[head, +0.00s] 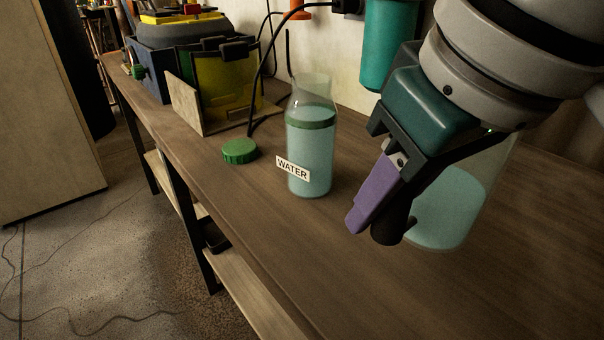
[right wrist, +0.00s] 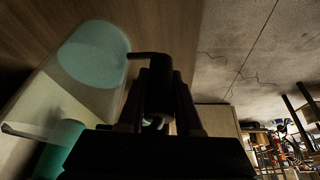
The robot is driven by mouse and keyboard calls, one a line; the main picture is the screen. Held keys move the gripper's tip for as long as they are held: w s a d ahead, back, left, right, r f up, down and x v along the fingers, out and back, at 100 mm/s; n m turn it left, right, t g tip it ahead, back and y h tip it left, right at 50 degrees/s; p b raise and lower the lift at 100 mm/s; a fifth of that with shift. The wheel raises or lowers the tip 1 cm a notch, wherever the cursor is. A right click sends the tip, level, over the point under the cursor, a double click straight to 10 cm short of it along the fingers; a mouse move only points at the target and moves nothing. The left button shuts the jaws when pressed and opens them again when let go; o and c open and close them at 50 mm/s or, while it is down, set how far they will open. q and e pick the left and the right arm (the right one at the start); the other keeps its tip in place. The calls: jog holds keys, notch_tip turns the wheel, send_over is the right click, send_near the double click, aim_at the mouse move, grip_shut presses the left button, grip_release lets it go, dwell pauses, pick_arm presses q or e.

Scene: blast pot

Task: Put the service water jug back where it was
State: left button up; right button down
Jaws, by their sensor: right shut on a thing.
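The service water jug (head: 452,212) is a clear vessel with pale teal water in its lower part, at the right of the head view, partly hidden behind my right gripper. My right gripper (head: 372,222) points down at the jug's left side and is shut on its dark handle. The jug also shows at the left of the right wrist view (right wrist: 92,55), with a dark handle bar running to the fingers. I cannot tell whether its base touches the bench. My left gripper is not in view.
A clear bottle (head: 310,150) labelled WATER stands on the wooden bench (head: 290,245), left of the jug. A yellow-windowed machine (head: 228,85) stands at the back. A teal cylinder (head: 389,45) is by the wall. The front bench is clear.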

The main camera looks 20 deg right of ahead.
notch_tip(320, 180, down, 5)
jog(key=shift+f+b, duration=0.1)
jog(key=shift+b, duration=0.65)
jog(key=shift+f, duration=0.2)
jog(key=c, duration=0.6)
grip_release()
jog(key=shift+r, duration=0.1)
